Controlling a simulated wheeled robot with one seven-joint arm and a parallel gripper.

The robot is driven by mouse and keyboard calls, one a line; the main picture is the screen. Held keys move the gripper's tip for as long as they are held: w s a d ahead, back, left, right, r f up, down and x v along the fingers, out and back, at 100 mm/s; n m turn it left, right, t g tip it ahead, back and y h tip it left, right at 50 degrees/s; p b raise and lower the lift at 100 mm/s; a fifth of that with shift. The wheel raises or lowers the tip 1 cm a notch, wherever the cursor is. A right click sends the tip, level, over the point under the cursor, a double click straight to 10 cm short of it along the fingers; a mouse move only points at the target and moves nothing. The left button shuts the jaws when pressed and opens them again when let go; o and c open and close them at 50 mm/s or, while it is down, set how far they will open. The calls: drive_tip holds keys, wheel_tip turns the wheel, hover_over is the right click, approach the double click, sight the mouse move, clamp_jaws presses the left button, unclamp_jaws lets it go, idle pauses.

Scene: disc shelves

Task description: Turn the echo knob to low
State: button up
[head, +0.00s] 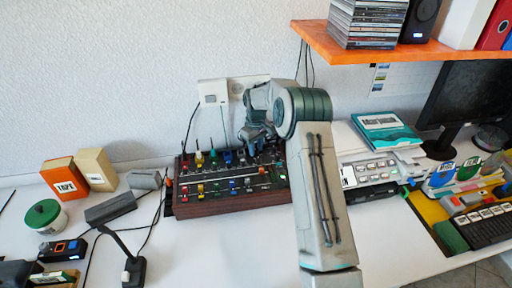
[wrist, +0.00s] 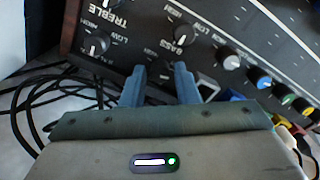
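The mixer (head: 230,200) is a dark panel with wood-coloured sides on the white desk, with rows of small coloured knobs. My gripper (head: 258,138) is over its back right part in the head view. In the wrist view my gripper (wrist: 160,70) has two blue-grey fingers apart, with a gap between them, over the panel near its edge. A black knob (wrist: 182,35) by the label BASS is just beyond the fingertips. Another black knob (wrist: 97,45) near TREBLE is to their left. I cannot read an ECHO label; the spot between the fingers is partly hidden and dark.
White, blue and green knobs (wrist: 260,77) run along the panel to the right in the wrist view. Black cables (wrist: 60,95) lie left of the panel. An orange shelf (head: 400,47) overhangs at upper right. A grey device (head: 370,170) stands right of my arm.

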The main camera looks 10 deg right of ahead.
sight(256, 149)
wheel_tip(256, 149, up, 14)
drive_tip(key=shift+b, duration=0.35)
drive_tip(key=shift+f, duration=0.1)
idle(0.4)
